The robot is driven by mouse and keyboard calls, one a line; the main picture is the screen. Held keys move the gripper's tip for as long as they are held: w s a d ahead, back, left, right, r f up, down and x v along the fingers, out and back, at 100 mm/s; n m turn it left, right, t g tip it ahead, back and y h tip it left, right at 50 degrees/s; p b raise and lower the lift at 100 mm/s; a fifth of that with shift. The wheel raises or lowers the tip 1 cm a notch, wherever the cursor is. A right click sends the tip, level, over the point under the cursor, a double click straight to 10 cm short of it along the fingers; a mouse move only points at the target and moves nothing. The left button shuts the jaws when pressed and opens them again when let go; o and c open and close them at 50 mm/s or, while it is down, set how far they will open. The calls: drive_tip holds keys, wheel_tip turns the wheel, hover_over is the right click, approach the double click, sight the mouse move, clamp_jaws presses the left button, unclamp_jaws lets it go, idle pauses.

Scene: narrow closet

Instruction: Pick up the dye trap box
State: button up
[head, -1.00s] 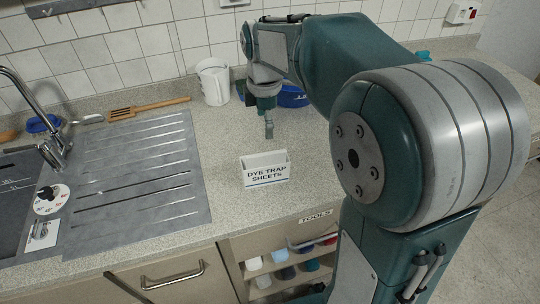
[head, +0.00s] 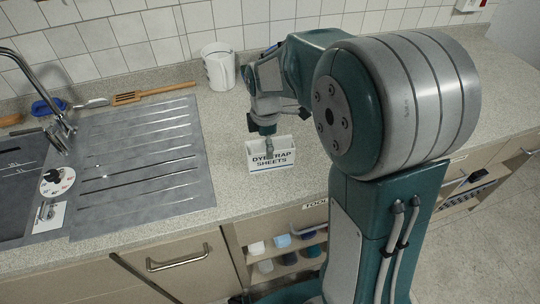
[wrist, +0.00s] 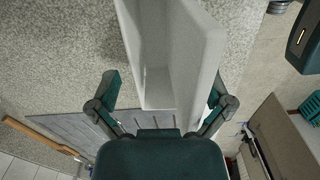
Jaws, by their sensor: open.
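The dye trap box (head: 272,165) is a small white open-topped box labelled "DYE TRAP SHEETS", upright on the speckled worktop right of the sink. My gripper (head: 268,146) points down at the box, its visible finger overlapping the label's upper part in the head view. In the wrist view my gripper (wrist: 164,88) is open, with one finger on each side of the white box (wrist: 194,62). The right finger is close to the box's outer wall, and I cannot tell whether it touches. The left finger stands clear of it over the worktop.
A wooden spatula (head: 150,94) lies behind the ribbed metal drainer (head: 135,165), left of the box. An open shelf with several cups (head: 282,252) is below the counter edge. Worktop around the box is mostly clear.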

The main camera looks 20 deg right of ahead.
drive_tip(key=shift+a, duration=0.15)
drive_tip(key=c, duration=1.3)
drive_tip(key=shift+o, duration=0.2)
drive_tip(key=shift+s, duration=0.1)
